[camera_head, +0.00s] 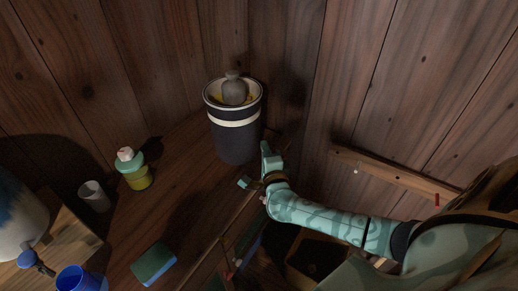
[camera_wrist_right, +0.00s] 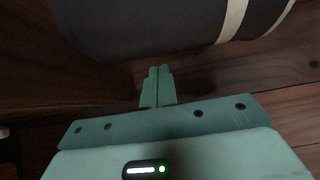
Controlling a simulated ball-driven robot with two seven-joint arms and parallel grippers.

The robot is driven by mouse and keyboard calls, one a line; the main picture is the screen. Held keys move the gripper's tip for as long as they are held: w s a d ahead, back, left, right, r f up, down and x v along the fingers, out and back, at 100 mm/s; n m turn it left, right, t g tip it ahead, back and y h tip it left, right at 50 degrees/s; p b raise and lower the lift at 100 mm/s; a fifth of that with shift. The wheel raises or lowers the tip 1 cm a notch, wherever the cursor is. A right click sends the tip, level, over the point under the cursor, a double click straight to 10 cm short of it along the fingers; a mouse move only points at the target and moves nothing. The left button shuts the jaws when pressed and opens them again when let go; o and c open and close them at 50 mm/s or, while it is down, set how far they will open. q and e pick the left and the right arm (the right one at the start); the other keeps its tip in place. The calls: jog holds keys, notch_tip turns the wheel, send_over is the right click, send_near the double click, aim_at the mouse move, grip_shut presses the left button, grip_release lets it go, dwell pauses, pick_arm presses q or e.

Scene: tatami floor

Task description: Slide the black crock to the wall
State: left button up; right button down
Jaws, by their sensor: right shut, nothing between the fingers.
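The black crock (camera_head: 236,142) has a white band and a grey knob or stone on its top. It stands upright on the wooden counter (camera_head: 185,190), close to the plank wall (camera_head: 165,60); I cannot tell whether it touches the wall. My right gripper (camera_head: 266,150) is at the crock's lower right side, with its fingers shut and empty. In the right wrist view the shut fingertips (camera_wrist_right: 158,72) point at the crock's dark side (camera_wrist_right: 150,30), with a small gap or light contact that I cannot tell apart. My left gripper is out of view.
A yellow-green bottle (camera_head: 137,172), a pale cup (camera_head: 95,196), a green-blue sponge (camera_head: 154,263) and a blue cup (camera_head: 75,279) stand or lie on the left. A large jar with a blue tap (camera_head: 30,260) is at the far left. A wooden rail (camera_head: 395,173) crosses the right wall.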

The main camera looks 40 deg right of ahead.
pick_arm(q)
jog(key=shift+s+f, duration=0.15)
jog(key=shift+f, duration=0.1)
pick_arm(e)
jog(key=shift+w+a, duration=0.2)
jog(key=shift+w, duration=0.3)
jog(key=shift+w+a, duration=0.2)
jog(key=shift+w, duration=0.25)
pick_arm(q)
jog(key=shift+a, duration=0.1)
